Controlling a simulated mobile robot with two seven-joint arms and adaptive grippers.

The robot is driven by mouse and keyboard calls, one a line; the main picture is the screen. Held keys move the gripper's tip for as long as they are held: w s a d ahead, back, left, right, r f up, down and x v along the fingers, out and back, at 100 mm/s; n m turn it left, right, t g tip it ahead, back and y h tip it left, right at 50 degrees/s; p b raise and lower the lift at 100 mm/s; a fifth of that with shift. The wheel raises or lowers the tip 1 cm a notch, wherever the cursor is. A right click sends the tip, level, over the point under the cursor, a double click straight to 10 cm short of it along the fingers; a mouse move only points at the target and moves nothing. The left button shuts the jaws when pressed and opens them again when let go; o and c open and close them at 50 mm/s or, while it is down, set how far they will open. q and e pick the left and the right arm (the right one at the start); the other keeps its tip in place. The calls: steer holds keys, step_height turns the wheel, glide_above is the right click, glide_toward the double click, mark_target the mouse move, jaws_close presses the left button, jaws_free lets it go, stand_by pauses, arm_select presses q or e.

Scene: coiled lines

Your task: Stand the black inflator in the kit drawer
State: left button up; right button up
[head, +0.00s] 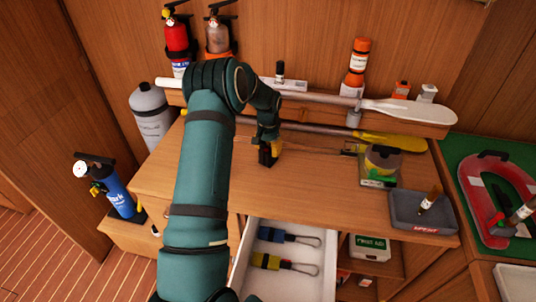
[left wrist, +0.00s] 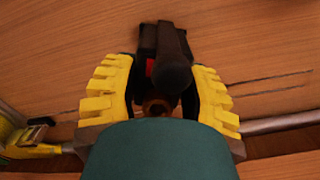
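The black inflator (left wrist: 172,75) shows between the yellow fingers of my left gripper (left wrist: 163,80) in the left wrist view, with a small red patch on its side. Narrow gaps show between the fingers and it, so the gripper looks open around it. In the head view my left gripper (head: 268,138) is over the counter, and the dark inflator (head: 266,158) shows just below it, mostly hidden. The kit drawer (head: 240,270) is pulled out at the front. It holds a blue item and a yellow item with metal clips. My right gripper is not in view.
A paddle (head: 410,108) lies along the back ledge. A blue cylinder (head: 118,195) stands at left. The counter between gripper and drawer is clear.

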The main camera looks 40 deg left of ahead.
arm_select(q)
steer(key=c, duration=0.3)
